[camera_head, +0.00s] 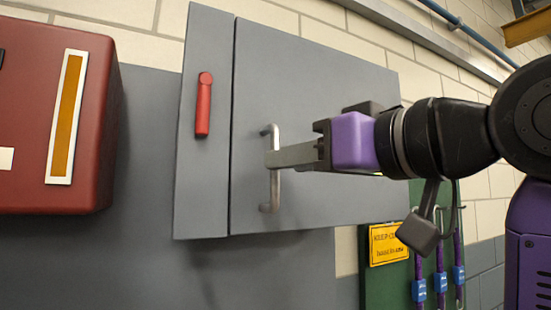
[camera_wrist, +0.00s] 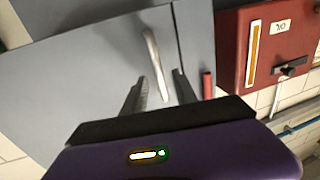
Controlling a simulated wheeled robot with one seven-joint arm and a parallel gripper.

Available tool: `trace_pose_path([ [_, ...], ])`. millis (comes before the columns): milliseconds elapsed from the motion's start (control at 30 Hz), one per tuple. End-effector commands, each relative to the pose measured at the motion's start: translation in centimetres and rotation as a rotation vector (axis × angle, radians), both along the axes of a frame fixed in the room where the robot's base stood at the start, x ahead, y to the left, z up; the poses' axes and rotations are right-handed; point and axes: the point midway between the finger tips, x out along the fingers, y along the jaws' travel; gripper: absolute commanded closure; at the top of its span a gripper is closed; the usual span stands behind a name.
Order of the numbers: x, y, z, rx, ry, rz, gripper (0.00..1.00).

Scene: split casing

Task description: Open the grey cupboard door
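The grey cupboard door (camera_head: 310,120) looks shut, flush beside a narrow grey side panel (camera_head: 205,160). Its upright silver bar handle (camera_head: 275,190) is near the door's left edge. My gripper (camera_head: 270,158) reaches in from the right, with its fingertips at the middle of the bar. In the wrist view, the two fingers of my gripper (camera_wrist: 159,75) are apart, with the handle (camera_wrist: 154,55) between them and a gap showing on each side. The door (camera_wrist: 90,70) fills the left of that view. A red lever (camera_head: 203,105) hangs on the side panel.
A dark red box (camera_head: 25,120) is on the wall left of the cupboard. A green board (camera_head: 385,285) with a yellow sign (camera_head: 390,243) and purple hanging items is below right.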

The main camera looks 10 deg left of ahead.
Motion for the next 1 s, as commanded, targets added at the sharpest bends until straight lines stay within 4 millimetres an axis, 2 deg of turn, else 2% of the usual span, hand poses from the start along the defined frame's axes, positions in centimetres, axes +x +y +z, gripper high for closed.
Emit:
trace_pose_path([
  [100, 1.3, 1.4, 0.2, -0.001, 0.003, 0.001, 0.66],
  [300, 2.9, 2.9, 0.1, 0.001, 0.001, 0.000, 0.66],
  [667, 3.3, 3.3, 0.0, 0.001, -0.001, 0.000, 0.66],
  [833, 3.3, 3.3, 0.0, 0.001, -0.001, 0.000, 0.97],
  [867, 3.3, 3.3, 0.0, 0.001, -0.001, 0.000, 1.00],
  [1000, 3.3, 3.3, 0.0, 0.001, -0.001, 0.000, 1.00],
])
